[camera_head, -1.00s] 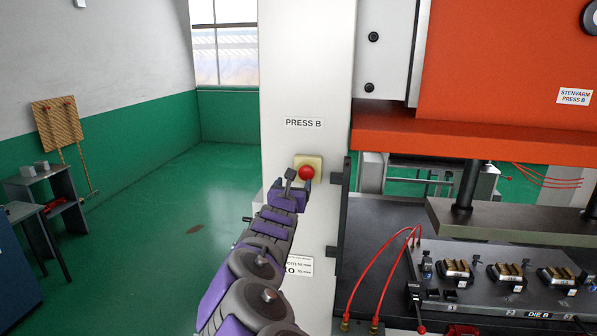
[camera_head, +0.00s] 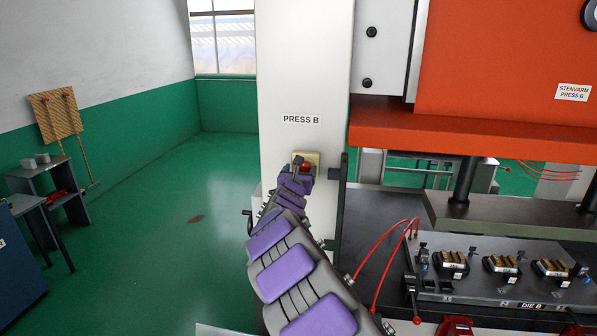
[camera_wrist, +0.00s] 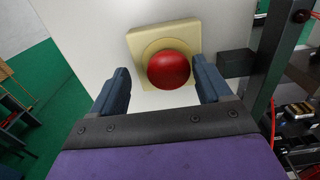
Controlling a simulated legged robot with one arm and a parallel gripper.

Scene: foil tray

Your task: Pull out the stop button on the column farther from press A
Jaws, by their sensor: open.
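The red stop button (camera_wrist: 168,69) sits on a cream square housing (camera_wrist: 143,44) on the white column (camera_head: 303,60) labelled PRESS B. In the head view the red button (camera_head: 306,166) is partly hidden by my gripper (camera_head: 302,168). In the wrist view my gripper (camera_wrist: 162,90) is open, with one dark finger to the left of the button and one to the right. The right finger looks very near the button's edge; the left one stands farther off. I cannot tell how deep the fingertips reach or whether they touch it.
A dark bracket (camera_wrist: 236,64) and upright bar stand just right of the button. The orange press (camera_head: 500,60) and die B (camera_head: 500,275) with red hoses are at the right.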

